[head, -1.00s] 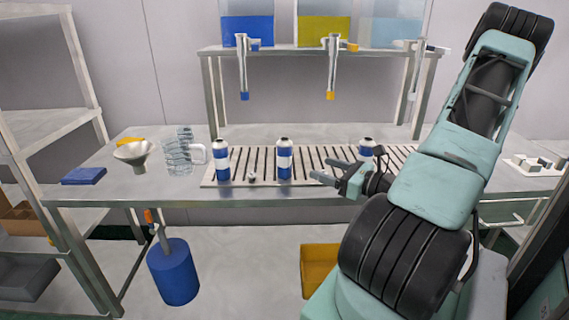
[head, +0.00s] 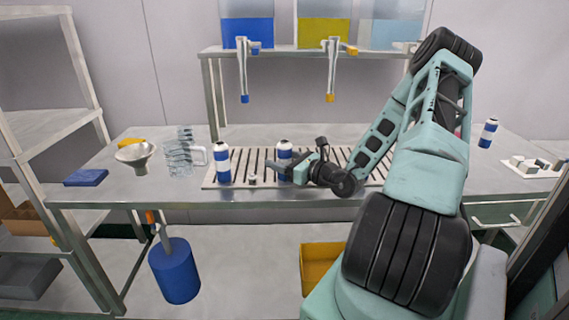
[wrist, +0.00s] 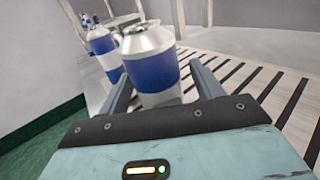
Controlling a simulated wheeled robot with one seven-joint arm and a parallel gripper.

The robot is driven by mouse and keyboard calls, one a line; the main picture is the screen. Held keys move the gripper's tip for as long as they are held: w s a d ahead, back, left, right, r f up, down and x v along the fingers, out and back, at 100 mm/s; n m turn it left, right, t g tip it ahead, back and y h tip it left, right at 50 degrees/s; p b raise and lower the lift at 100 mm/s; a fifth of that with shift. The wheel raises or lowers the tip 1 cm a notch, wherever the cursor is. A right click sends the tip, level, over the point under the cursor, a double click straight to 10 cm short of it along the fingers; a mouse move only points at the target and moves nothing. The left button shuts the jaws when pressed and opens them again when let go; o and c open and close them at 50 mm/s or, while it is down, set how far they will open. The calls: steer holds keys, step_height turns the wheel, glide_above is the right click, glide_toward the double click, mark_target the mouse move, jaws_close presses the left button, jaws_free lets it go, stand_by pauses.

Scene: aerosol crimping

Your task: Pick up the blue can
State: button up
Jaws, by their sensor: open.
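A white can with a blue band (head: 284,164) stands upright on the slatted rack, partly covered by my gripper (head: 282,169). In the wrist view my gripper (wrist: 160,70) is open, with one finger to each side of the near blue-banded can (wrist: 156,73). The fingers look apart from it, though contact on the far sides is hidden. A second can (head: 222,163) stands upright on the rack to the left; it appears behind the near one in the wrist view (wrist: 103,46). Another blue-banded can (head: 488,132) stands at the table's right.
The slatted rack (head: 262,178) lies along the table; a small pale part (head: 253,179) sits on it between the cans. Left are a clear jug (head: 180,158), a funnel (head: 135,152) and a blue cloth-like item (head: 86,177). Dispensing nozzles (head: 244,75) hang above.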

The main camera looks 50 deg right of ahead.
steer(key=shift+w, duration=0.5)
steer(key=c, duration=1.2)
steer(key=shift+o, duration=0.2)
step_height(320, 180, up, 10)
steer(key=shift+r, duration=0.1)
